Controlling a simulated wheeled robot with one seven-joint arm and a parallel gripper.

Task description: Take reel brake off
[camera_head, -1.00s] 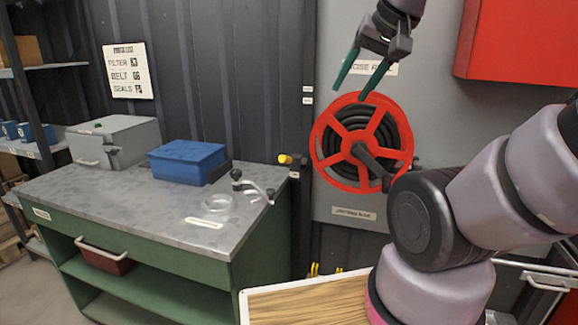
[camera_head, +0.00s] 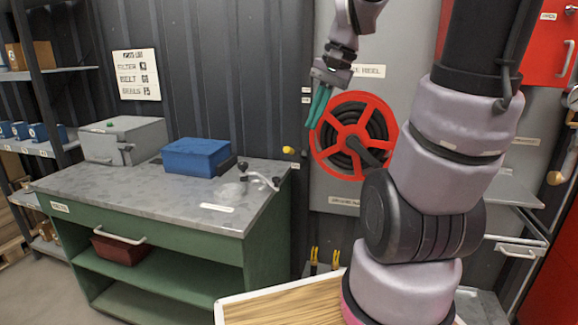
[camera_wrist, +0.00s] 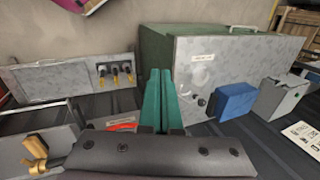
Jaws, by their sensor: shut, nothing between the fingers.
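The red hose reel (camera_head: 322,158) with black hose is mounted on the grey wall panel. A dark crank-like arm (camera_head: 368,157) crosses its hub, and my arm covers part of its right side. A yellow knob (camera_head: 288,150) sticks out just left of the reel. I cannot tell which part is the brake. My gripper (camera_head: 317,122) points down by the reel's upper left rim, its teal fingers together and empty; contact with the rim is unclear. In the wrist view the closed fingers (camera_wrist: 160,74) show, with a sliver of the red rim (camera_wrist: 122,127) beside them.
The green workbench (camera_head: 160,240) stands left of the reel. On it are a blue box (camera_head: 196,157), a grey box (camera_head: 124,139) and a small clamp-like handle (camera_head: 262,180). A red cabinet (camera_head: 548,50) hangs at upper right. Yellow hooks (camera_head: 314,255) sit low below the reel.

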